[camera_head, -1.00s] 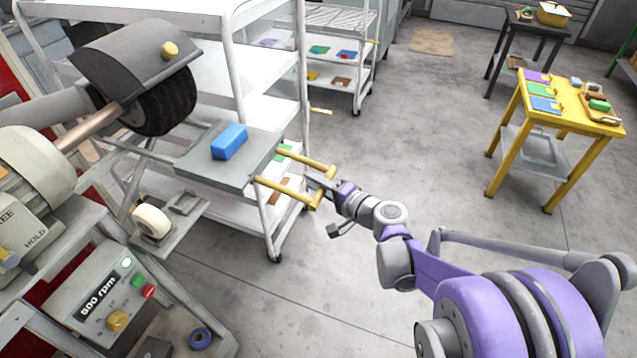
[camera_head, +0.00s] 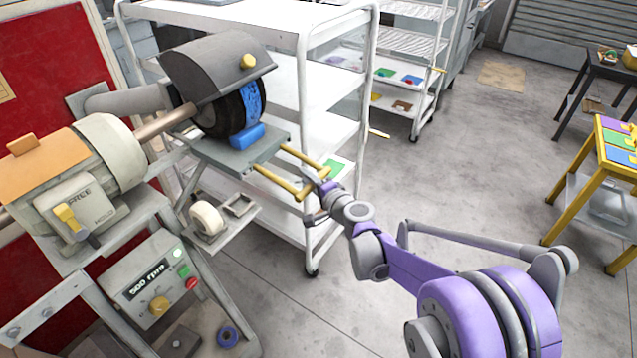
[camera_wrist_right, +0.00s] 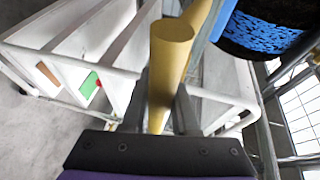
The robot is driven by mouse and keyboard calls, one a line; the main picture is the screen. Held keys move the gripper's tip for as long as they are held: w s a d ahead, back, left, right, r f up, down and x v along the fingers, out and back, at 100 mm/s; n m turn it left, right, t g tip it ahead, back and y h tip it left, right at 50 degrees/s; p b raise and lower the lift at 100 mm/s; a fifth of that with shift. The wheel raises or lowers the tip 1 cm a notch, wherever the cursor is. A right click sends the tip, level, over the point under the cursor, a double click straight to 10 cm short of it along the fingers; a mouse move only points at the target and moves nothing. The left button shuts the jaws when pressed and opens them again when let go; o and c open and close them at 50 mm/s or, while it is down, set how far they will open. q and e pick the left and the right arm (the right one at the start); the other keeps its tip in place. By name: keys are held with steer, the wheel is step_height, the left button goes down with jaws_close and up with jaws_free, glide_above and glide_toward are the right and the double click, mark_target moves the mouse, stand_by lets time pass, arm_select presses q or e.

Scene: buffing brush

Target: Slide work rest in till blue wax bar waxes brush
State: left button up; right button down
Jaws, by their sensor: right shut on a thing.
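The grey work rest (camera_head: 232,152) has two yellow handle bars and carries the blue wax bar (camera_head: 247,136). The bar sits at the rest's far edge, against the lower side of the black brush (camera_head: 228,112), or so close that no gap shows. Blue wax streaks cover the right part of the brush face, and blue also shows on it in the right wrist view (camera_wrist_right: 262,30). My right gripper (camera_head: 313,184) is shut on the yellow handle (camera_head: 274,183) at its outer end; the handle also runs between the fingers in the right wrist view (camera_wrist_right: 168,75). My left gripper is out of view.
A grey hood (camera_head: 215,68) covers the brush top. The motor (camera_head: 95,150) and control box reading 500 rpm (camera_head: 150,280) stand left. A white shelf cart (camera_head: 330,95) stands close behind the rest. The floor at right is open, up to the yellow table (camera_head: 590,185).

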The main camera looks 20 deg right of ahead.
steer(key=shift+w+a, duration=0.15)
steer(key=shift+w, duration=0.05)
steer(key=c, duration=0.7)
jaws_free()
steer(key=shift+s, duration=0.1)
steer(key=v, duration=1)
steer(key=shift+s+r, duration=0.1)
steer(key=shift+s, duration=0.2)
